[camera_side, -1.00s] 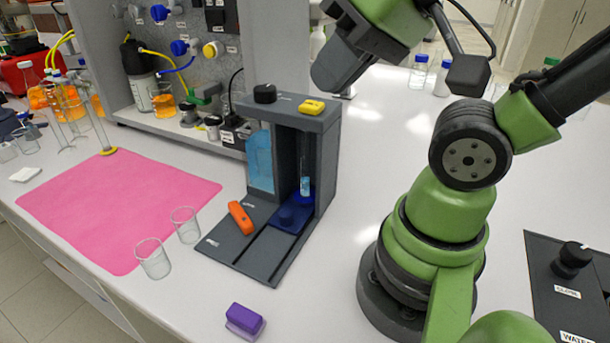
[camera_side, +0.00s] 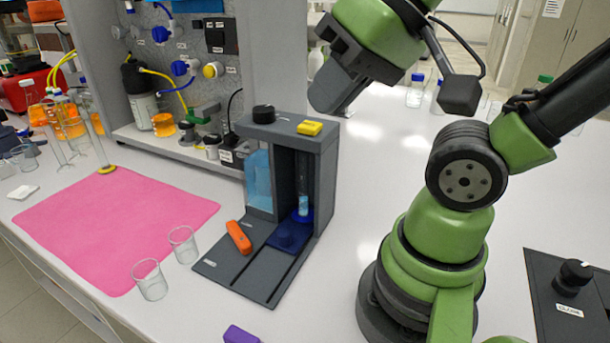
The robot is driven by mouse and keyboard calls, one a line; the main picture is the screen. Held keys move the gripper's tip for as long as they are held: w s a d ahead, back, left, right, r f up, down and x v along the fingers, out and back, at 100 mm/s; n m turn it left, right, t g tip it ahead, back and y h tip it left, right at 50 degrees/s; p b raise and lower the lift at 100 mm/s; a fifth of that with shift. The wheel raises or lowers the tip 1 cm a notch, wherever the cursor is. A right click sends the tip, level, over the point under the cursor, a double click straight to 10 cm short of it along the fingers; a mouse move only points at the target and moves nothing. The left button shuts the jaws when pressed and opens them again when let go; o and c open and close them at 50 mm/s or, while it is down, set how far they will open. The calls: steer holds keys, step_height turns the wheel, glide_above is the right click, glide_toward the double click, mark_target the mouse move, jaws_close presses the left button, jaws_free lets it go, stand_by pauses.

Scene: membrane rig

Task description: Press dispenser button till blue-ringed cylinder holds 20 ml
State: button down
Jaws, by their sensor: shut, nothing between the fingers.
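The grey dispenser (camera_side: 328,165) stands mid-table with a blue-liquid tank (camera_side: 259,180) at its left. A yellow button (camera_side: 310,128) sits on its top right. Below the button, in the open bay, a narrow clear cylinder (camera_side: 304,180) with a blue ring or foot (camera_side: 302,217) stands upright. It holds some pale blue liquid low down; its graduations are too small to read. My gripper (camera_side: 321,106) is shut and empty. It appears close above and slightly right of the yellow button, apart from it; the exact gap cannot be told.
A black knob (camera_side: 263,114) rises beside the button. An orange object (camera_side: 239,237) lies on the dispenser's base. Two clear beakers (camera_side: 183,245) stand left of it, near a pink mat (camera_side: 120,220). A purple block (camera_side: 240,335) is at the front. The table behind the dispenser is largely clear.

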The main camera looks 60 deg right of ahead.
steer(key=m, duration=0.1)
step_height(320, 180, up, 3)
steer(key=m+y, duration=0.4)
steer(key=m, duration=0.9)
glide_above(312, 125)
steer(key=shift+a+f, duration=0.1)
steer(key=shift+f, duration=0.1)
steer(key=shift+f, duration=4.35)
steer(key=shift+f, duration=0.4)
